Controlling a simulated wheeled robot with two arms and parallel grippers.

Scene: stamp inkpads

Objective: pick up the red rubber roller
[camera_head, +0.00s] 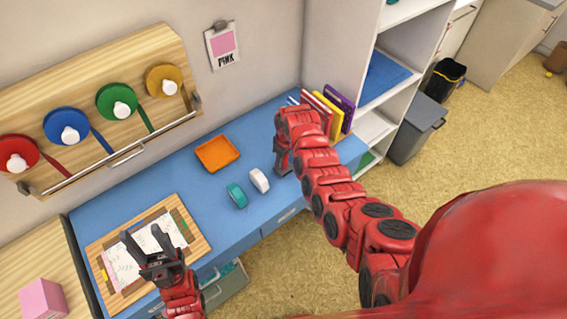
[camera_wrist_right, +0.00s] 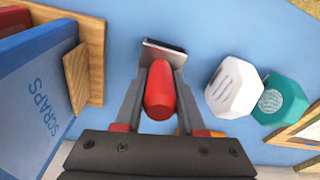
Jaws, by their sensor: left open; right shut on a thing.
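The red rubber roller (camera_wrist_right: 160,92) shows in the right wrist view as a red rounded handle with a dark flat part at its far end. My right gripper (camera_wrist_right: 161,75) is shut on it, one finger on each side, over the blue desk. In the head view my right gripper (camera_head: 283,168) is at the desk near the books, and I cannot make out the roller there. I cannot tell whether the roller still touches the desk. My left gripper (camera_head: 148,250) is open and empty over the paper on the wooden board.
A white hexagonal piece (camera_head: 259,181) and a teal one (camera_head: 236,196) lie beside the right gripper. An orange tray (camera_head: 217,153) is behind them. A wooden book holder (camera_wrist_right: 85,75) with a blue book (camera_wrist_right: 35,95) stands close by.

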